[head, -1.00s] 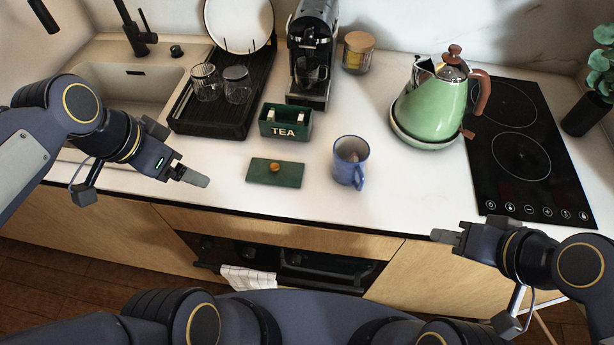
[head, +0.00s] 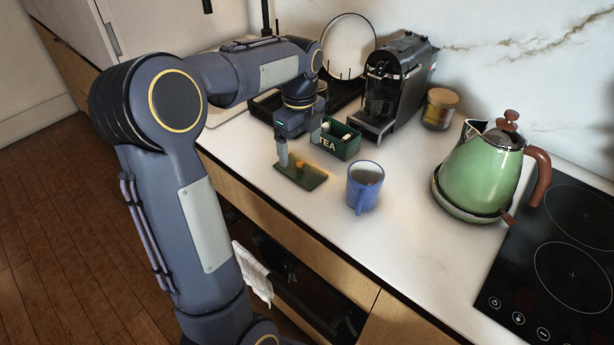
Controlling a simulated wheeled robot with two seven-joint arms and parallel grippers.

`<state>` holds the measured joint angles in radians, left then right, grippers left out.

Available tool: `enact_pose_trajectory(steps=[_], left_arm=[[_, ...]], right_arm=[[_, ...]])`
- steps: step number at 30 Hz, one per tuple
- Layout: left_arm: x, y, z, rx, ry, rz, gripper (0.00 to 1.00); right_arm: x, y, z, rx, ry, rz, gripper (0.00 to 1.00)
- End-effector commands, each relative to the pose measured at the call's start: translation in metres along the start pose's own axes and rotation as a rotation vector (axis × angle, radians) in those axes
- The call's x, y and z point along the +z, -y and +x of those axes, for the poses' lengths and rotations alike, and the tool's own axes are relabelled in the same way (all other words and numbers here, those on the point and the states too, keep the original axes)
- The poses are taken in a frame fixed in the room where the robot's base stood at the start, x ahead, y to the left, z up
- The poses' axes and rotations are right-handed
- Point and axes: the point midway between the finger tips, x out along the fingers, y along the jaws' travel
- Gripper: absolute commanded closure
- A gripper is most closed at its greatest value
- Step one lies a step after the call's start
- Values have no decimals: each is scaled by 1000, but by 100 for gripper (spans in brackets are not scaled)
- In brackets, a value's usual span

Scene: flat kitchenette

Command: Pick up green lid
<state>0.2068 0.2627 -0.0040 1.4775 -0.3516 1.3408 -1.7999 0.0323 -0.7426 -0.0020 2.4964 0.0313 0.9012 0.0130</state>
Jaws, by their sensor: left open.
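The green lid (head: 313,181) lies flat on the white counter, with a small orange-brown knob (head: 299,164) near its middle. My left gripper (head: 299,149) points down just above the lid, its two fingers apart, one on each side above the knob. It is open and holds nothing. One fingertip is close to the lid's left part; I cannot tell if it touches. The green TEA box (head: 343,143) stands behind the lid, partly hidden by the gripper, with light items inside. My right gripper is out of view.
A blue mug (head: 364,187) stands right of the lid. A coffee machine (head: 397,80), a jar with a wooden lid (head: 439,108) and a green kettle (head: 481,178) stand farther back and right. A black cooktop (head: 570,255) is at right. The counter in front of the mug is clear.

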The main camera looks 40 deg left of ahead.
Motion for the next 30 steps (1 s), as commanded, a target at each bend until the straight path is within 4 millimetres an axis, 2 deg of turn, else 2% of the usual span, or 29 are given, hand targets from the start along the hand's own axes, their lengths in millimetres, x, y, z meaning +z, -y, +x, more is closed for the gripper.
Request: enact_pose_trajectory(steps=[12, 21, 30], left_arm=[[1, -1, 55, 2, -2, -3, 13], [1, -1, 60, -1, -1, -3, 13], [1, -1, 60, -2, -1, -3, 52]], right_arm=[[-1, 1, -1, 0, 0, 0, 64], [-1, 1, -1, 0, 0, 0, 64], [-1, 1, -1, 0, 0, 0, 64]])
